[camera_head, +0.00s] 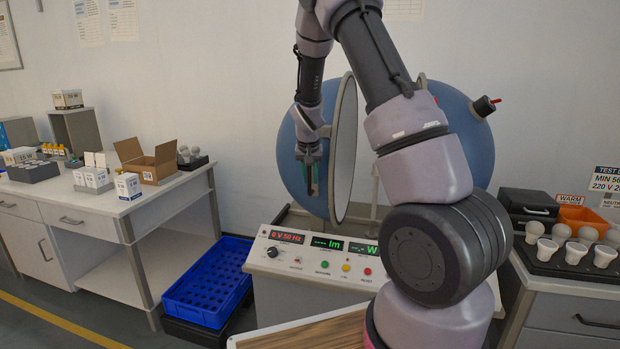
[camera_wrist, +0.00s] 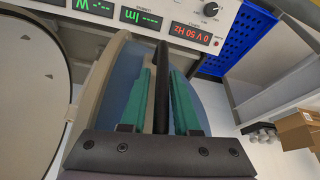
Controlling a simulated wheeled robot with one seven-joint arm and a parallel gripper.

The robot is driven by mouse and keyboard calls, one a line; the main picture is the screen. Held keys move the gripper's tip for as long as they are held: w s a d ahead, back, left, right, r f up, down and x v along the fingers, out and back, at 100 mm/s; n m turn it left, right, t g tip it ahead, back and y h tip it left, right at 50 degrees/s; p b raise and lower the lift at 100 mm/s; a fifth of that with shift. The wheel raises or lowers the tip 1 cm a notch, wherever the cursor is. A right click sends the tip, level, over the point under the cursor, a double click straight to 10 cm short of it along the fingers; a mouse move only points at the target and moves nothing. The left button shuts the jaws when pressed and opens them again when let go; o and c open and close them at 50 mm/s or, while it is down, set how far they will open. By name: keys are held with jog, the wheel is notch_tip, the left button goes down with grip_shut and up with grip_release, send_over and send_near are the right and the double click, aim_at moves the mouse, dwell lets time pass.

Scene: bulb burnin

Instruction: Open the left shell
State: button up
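The left shell (camera_head: 290,160) is a blue half-sphere with a grey rim, standing behind the control panel. It stands apart from the blue right shell (camera_head: 470,130), partly hidden behind my arm. My gripper (camera_head: 308,185) is at the outer side of the left shell. In the wrist view its teal fingers (camera_wrist: 161,95) lie close on both sides of a black bar handle (camera_wrist: 161,70) and appear shut on it. The left shell's beige rim (camera_wrist: 95,100) and blue outside show behind the fingers.
The control panel (camera_head: 290,262) with lit displays is below the shells. Bulbs and an orange bin (camera_head: 580,218) are on the right bench. Free wall space lies left of the shell.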

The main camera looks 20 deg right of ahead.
jog(key=v, duration=1)
jog(key=shift+s+r, duration=0.2)
jog(key=shift+r, duration=0.1)
jog(key=s+r+t+y, duration=0.1)
jog(key=s+r+y, duration=0.2)
jog(key=s+r, duration=1.15)
jog(key=s+a+r+t, duration=0.1)
jog(key=s+a, duration=0.1)
jog(key=s, duration=0.6)
jog(key=s+a+r+t, duration=0.1)
jog(key=s, duration=0.7)
jog(key=shift+s+a+y, duration=0.4)
jog(key=shift+r, duration=0.1)
